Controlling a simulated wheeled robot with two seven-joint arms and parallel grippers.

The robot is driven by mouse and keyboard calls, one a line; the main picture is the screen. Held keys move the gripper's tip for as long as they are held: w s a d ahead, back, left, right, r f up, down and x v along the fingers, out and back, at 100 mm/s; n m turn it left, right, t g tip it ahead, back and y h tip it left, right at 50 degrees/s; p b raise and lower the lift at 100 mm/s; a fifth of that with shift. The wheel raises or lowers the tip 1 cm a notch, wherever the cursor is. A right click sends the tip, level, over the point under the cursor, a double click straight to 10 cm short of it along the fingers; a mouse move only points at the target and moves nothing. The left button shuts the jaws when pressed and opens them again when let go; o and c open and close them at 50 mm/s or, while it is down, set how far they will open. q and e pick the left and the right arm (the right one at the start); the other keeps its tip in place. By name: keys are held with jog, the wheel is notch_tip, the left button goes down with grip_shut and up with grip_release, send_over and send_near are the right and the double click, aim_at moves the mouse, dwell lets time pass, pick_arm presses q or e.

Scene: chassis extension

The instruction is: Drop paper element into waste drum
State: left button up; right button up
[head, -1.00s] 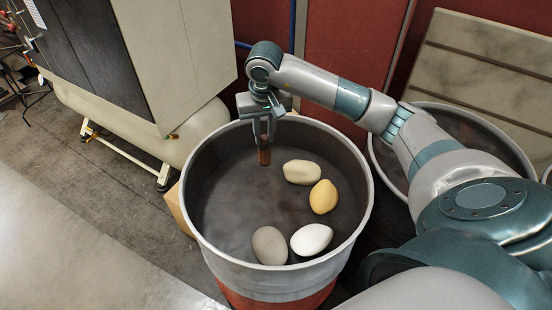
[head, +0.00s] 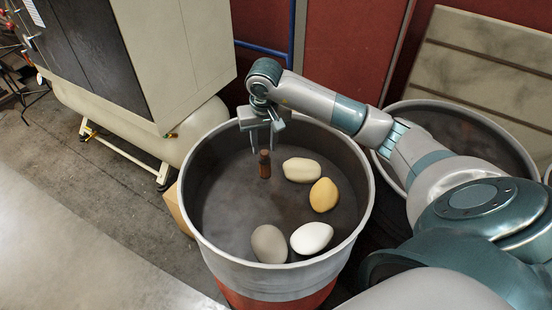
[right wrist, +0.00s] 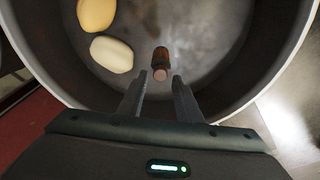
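The waste drum (head: 212,250) is a large round grey drum with a red lower part, open at the top. A small brown cylinder (head: 264,165), which I take for the paper element, is inside the drum just below my right gripper (head: 264,149). It also shows in the right wrist view (right wrist: 160,58), beyond the fingertips. My right gripper (right wrist: 159,78) is open, pointing down over the drum, its fingers apart with nothing held between them. I cannot tell whether the cylinder touches the drum floor. My left gripper is not in view.
Several rounded, egg-like items, among them a white one (head: 311,238) and a yellow one (head: 324,195), lie in the drum. A second open drum (head: 513,142) stands at the right.

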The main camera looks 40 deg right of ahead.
jog(key=shift+o, duration=0.2)
jog(key=shift+r, duration=0.1)
jog(key=shift+r, duration=0.45)
notch_tip(320, 180, up, 16)
jog(key=s+a+b, duration=0.1)
jog(key=s+b, duration=0.1)
jog(key=b, duration=0.1)
jog(key=shift+s, duration=0.25)
dwell(0.9)
